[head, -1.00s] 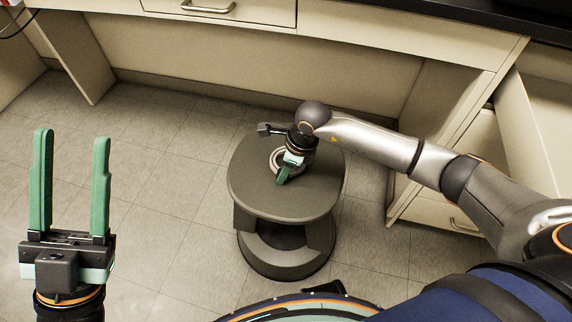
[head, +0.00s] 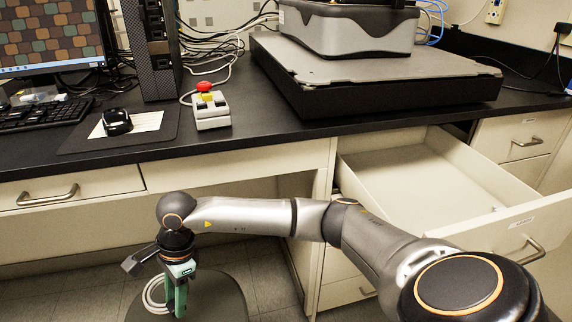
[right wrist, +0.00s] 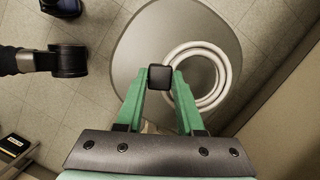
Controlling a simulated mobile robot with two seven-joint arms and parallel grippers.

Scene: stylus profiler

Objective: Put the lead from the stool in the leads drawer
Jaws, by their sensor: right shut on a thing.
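The lead is a pale coiled cable with a dark block (right wrist: 160,77) at one side. In the right wrist view the block sits between the two green fingertips of my right gripper (right wrist: 161,80), which is shut on it. The coil (right wrist: 232,62) lies over the round grey stool (right wrist: 135,55). In the head view the right gripper (head: 177,295) points down over the stool (head: 225,300), with part of the coil (head: 150,292) showing beside it. I cannot tell whether the lead is clear of the stool top. An open, empty drawer (head: 400,185) is at the right; its label is unreadable. My left gripper is out of view.
The black bench top (head: 265,135) runs above the drawers. It holds a keyboard (head: 45,115), a mouse (head: 117,121), a control box with a red button (head: 210,110) and a large instrument (head: 345,30). A closed drawer (head: 75,193) is at the left.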

